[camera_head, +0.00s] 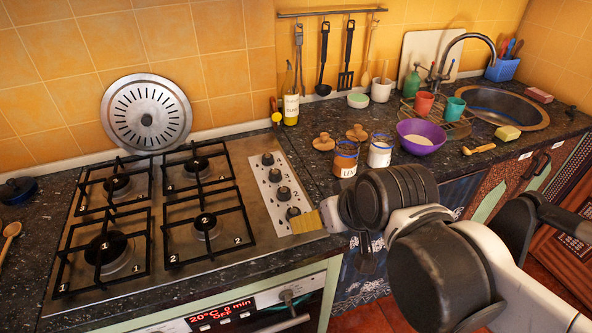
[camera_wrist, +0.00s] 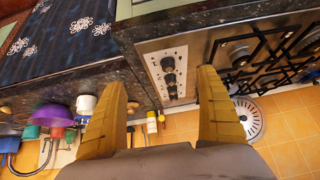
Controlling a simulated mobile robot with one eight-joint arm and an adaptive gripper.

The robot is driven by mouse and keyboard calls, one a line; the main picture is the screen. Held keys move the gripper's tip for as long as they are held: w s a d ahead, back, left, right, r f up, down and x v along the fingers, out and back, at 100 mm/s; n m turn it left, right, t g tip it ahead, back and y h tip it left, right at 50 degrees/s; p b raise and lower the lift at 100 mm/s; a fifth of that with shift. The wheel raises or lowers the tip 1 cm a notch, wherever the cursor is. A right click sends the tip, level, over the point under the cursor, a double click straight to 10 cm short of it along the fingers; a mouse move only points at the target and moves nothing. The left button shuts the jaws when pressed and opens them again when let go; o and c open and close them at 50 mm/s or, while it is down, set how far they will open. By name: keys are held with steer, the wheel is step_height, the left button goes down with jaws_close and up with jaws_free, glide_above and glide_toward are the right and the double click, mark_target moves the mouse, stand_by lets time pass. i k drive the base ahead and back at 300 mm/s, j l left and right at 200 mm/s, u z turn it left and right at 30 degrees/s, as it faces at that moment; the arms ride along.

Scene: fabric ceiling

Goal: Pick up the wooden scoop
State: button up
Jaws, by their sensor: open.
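A small wooden scoop (camera_head: 478,149) lies on the dark stone counter in the head view, right of the purple bowl (camera_head: 421,137) and in front of the sink. A wooden spoon-like piece (camera_head: 10,237) lies at the far left, cut by the picture edge. My gripper (camera_head: 316,219) is over the front right corner of the stove, well left of the small scoop. In the wrist view, my gripper (camera_wrist: 165,95) has its two yellow fingers wide apart with nothing between them. I cannot make out the scoop clearly in that view.
The gas stove (camera_head: 240,155) is on the left. Two jars (camera_head: 345,158) (camera_head: 380,152) with wooden lids beside them stand near my gripper. A yellow sponge (camera_head: 507,133), cups (camera_head: 424,104) and the sink (camera_head: 500,107) are around the scoop. Utensils hang on the wall rail (camera_head: 330,12).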

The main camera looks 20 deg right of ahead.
mark_target(465, 150)
steer(key=z, duration=1.65)
